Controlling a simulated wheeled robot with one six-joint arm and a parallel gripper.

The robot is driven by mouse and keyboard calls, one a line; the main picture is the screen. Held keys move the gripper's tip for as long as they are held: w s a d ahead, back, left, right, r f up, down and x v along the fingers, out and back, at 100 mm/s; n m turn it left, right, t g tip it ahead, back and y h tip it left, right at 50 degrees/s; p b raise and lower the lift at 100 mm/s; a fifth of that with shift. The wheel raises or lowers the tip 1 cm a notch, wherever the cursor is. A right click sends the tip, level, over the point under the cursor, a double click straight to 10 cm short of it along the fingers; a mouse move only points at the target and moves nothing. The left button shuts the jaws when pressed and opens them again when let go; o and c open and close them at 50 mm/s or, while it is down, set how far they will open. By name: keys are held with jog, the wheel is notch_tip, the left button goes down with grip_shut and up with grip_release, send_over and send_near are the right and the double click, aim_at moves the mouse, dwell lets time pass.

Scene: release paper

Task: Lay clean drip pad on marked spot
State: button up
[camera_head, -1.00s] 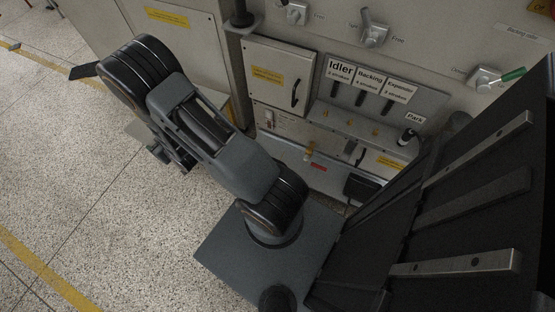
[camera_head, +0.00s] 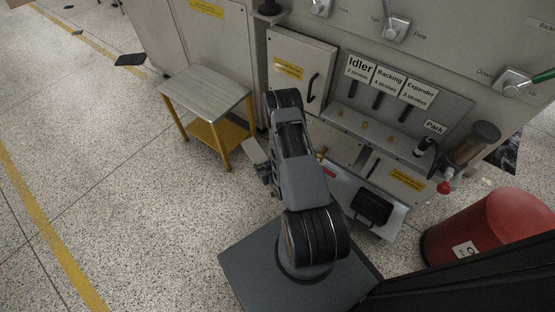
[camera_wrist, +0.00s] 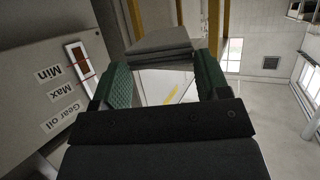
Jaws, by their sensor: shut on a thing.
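My gripper (camera_wrist: 160,83) shows in the wrist view as two green-padded fingers. It is shut on a flat grey slab, which I take to be the drip pad (camera_wrist: 160,46), lying across between the fingertips. In the head view my gripper (camera_head: 266,172) is low at the left of my arm, partly hidden by it. A small pale grey piece, probably the same pad (camera_head: 254,152), sticks out beside it, in front of the small table. I cannot make out a marked spot in either view. A dark patterned patch (camera_head: 507,152) lies on the floor at the far right.
A small table (camera_head: 205,92) with yellow legs stands at the left by the cabinet. The machine panel with levers (camera_head: 385,92) fills the back. A red-tipped pipe (camera_head: 470,150) juts out at right, above a red drum (camera_head: 490,228).

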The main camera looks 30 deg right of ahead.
jog(key=w+d+f+b, duration=0.1)
jog(key=d+f+b, duration=0.1)
jog(key=d+f, duration=0.2)
jog(key=w+d+f+b, duration=0.1)
jog(key=d+f+b, duration=0.2)
jog(key=d+f, duration=0.1)
jog(key=d+f+b, duration=0.2)
jog(key=d+f, duration=0.2)
jog(key=d, duration=0.1)
jog(key=shift+w+d+f+b, duration=0.1)
jog(key=shift+w+b, duration=0.3)
jog(key=shift+d+f, duration=0.1)
jog(key=shift+f, duration=0.1)
jog(key=shift+w+d+f+b, duration=0.1)
jog(key=shift+f+b, duration=0.4)
jog(key=shift+f, duration=0.35)
jog(key=shift+w+d+f+b, duration=0.1)
jog(key=shift+f+b, duration=0.4)
jog(key=shift+f, duration=0.35)
jog(key=shift+f, duration=0.1)
jog(key=o, duration=0.9)
